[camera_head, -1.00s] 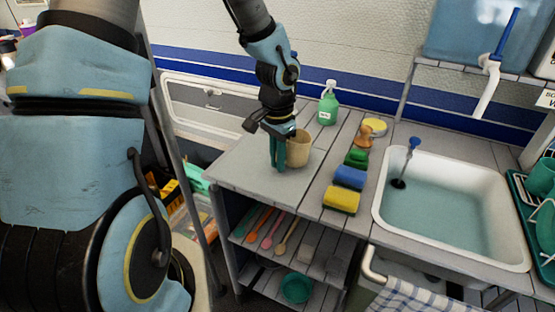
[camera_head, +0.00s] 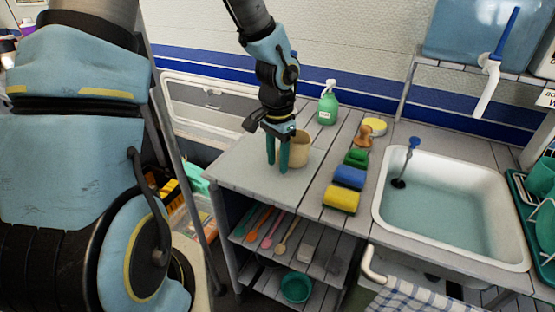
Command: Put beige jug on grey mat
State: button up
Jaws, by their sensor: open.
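The beige jug (camera_head: 301,149) stands upright on the counter, on or at the right part of the grey mat (camera_head: 243,173). My gripper (camera_head: 277,170) points down just left of and in front of the jug, with its green fingers apart. It hides the jug's left side. I cannot tell whether a finger touches the jug. The mat lies flat at the left end of the counter.
A green spray bottle (camera_head: 327,104) stands behind. Sponges, such as the yellow one (camera_head: 341,200), and a brush (camera_head: 364,135) line the counter to the right. A sink (camera_head: 450,210) is farther right. The mat's front left is clear.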

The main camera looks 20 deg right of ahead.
notch_tip(320, 180, up, 12)
jog(key=shift+f, duration=0.1)
jog(key=s+a+f+n+t, duration=0.1)
jog(key=a+n, duration=1.1)
jog(key=a, duration=1.1)
jog(key=shift+s+a+f+t, duration=0.3)
jog(key=shift+a+f, duration=0.05)
